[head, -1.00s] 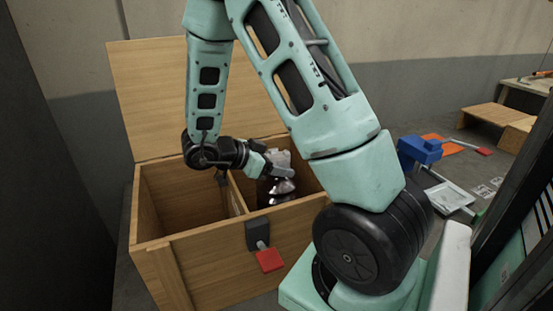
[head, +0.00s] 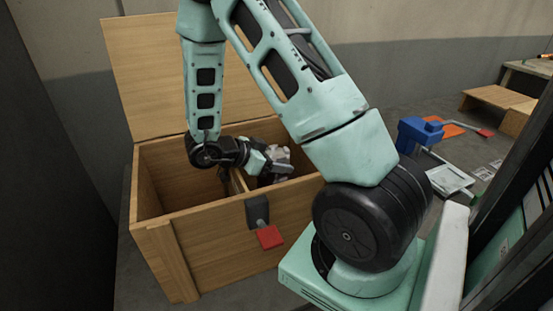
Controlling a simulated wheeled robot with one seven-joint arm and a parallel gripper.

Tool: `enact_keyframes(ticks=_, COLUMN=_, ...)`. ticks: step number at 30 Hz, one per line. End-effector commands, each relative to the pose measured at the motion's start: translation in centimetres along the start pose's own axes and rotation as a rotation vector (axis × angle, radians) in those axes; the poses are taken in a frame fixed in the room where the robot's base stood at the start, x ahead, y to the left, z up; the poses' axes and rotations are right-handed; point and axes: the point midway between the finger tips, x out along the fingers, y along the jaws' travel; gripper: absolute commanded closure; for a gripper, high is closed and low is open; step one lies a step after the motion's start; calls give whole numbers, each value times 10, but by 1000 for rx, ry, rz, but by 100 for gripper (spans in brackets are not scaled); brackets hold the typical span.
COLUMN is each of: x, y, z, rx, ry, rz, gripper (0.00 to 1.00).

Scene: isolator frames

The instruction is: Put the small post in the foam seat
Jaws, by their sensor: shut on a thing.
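My gripper (head: 268,163) reaches into the right compartment of an open wooden box (head: 215,245). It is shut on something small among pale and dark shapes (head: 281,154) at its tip. I cannot make out whether that is the small post. The box's front wall hides the lower part of this compartment. I cannot identify the foam seat in this view.
The box's raised lid (head: 150,85) stands behind my arm. A divider (head: 238,181) splits the box. A red-ended latch (head: 269,236) hangs on its front. A blue object (head: 419,133) and a pale tray (head: 448,181) lie to the right, with low wooden steps (head: 497,98) beyond.

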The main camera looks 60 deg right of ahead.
Motion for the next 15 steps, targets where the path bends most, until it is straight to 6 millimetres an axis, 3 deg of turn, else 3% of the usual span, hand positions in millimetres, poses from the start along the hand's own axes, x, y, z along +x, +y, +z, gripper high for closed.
enact_keyframes(ticks=3, x=0, y=0, z=-1, rx=3, ry=6, rz=0, gripper=100)
enact_keyframes(ticks=4, x=1, y=0, z=2, rx=0, ry=0, rz=0, gripper=35)
enact_keyframes(ticks=6, x=1, y=0, z=2, rx=0, ry=-1, rz=0, gripper=19)
enact_keyframes(ticks=15, x=0, y=0, z=0, rx=0, ry=-1, rz=0, gripper=19)
